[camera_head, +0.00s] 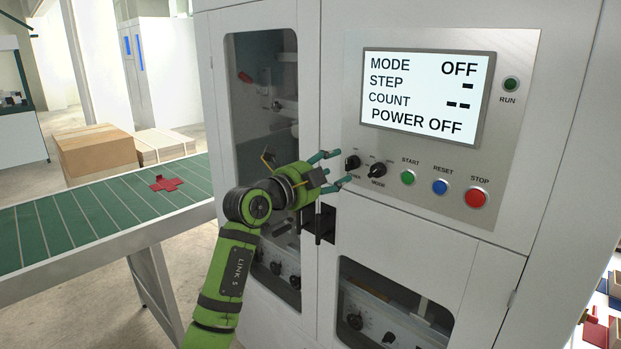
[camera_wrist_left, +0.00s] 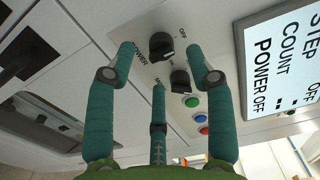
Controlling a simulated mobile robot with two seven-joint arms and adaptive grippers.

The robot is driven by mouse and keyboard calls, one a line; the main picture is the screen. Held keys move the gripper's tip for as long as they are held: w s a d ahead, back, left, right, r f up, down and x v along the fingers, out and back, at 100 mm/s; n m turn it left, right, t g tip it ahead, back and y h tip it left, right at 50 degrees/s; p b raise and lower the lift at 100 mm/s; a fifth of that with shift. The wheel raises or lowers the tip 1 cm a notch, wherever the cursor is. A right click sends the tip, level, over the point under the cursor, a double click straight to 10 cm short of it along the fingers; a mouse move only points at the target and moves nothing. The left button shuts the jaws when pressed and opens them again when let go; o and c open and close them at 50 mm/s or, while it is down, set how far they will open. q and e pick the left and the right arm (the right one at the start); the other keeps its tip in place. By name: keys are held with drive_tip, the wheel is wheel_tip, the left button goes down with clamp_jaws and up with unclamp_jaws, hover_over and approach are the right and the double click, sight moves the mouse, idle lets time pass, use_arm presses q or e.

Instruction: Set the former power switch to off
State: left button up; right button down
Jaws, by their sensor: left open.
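The power switch (camera_head: 352,162) is a black rotary knob at the left end of the control row on the white former. My left gripper (camera_head: 333,170) is open around the front of this knob, with nothing held. In the left wrist view the power knob (camera_wrist_left: 161,46) shows between the spread teal fingers, apart from them as far as I can see. The display (camera_head: 428,97) reads MODE OFF and POWER OFF, with dashes for step and count. My right gripper is not in view.
The mode knob (camera_head: 377,170) is close to the right of the power knob. Green start (camera_head: 408,177), blue reset (camera_head: 440,187) and red stop (camera_head: 475,197) buttons follow. A black door handle (camera_head: 318,224) sits just below my gripper. A green conveyor (camera_head: 100,215) stands left.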

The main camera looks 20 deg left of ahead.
use_arm(q)
drive_tip(key=v, duration=0.7)
drive_tip(key=shift+s+a, duration=0.2)
drive_tip(key=shift+s, duration=0.15)
